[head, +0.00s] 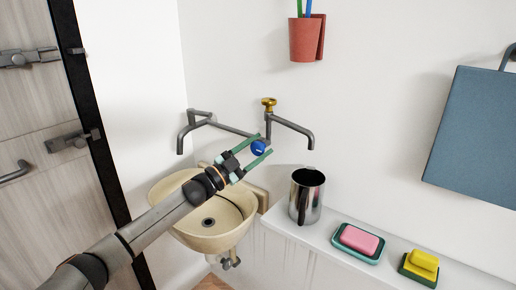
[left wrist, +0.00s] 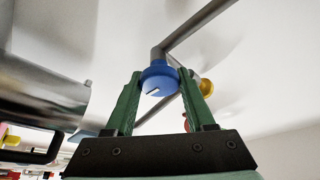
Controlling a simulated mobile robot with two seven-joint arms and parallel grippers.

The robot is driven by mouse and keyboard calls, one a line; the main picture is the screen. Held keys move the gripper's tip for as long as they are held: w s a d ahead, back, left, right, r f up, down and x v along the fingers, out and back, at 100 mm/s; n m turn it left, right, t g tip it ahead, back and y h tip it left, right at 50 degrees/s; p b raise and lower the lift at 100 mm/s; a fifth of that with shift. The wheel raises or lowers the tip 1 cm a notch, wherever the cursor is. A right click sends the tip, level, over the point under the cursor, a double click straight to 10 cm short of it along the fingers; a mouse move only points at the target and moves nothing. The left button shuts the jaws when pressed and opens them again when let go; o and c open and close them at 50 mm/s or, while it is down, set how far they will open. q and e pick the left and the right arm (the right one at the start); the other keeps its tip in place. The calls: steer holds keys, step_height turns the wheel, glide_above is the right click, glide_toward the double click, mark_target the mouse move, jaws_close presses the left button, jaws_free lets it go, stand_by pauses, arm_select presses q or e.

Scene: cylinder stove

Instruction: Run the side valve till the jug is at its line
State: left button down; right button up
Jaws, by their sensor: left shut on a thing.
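The blue side valve knob (head: 258,148) sits on the wall pipe, between the green fingers of my left gripper (head: 263,149). The left wrist view shows the blue knob (left wrist: 158,78) with a white mark on it, and a finger on each side. My left gripper is shut on it. The metal jug (head: 306,196) stands upright on the white ledge, under the right-hand spout (head: 306,135). The jug's side also shows in the left wrist view (left wrist: 45,92). Its fill line and water level cannot be made out. I see no stream from the spout. My right gripper is not in view.
A yellow knob (head: 268,103) tops the pipe. A cream basin (head: 218,235) hangs below my left arm, with another spout (head: 181,140) above it. A pink soap in a teal dish (head: 344,246) and a yellow sponge (head: 424,260) lie right of the jug.

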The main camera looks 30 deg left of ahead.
arm_select(q)
steer(key=shift+c, duration=1.3)
jaws_free()
steer(key=shift+s+a+f, duration=0.2)
steer(key=shift+s+f, duration=0.05)
steer(key=shift+s, duration=0.25)
steer(key=b+v, duration=0.1)
steer(key=v, duration=1)
steer(key=shift+s, duration=0.25)
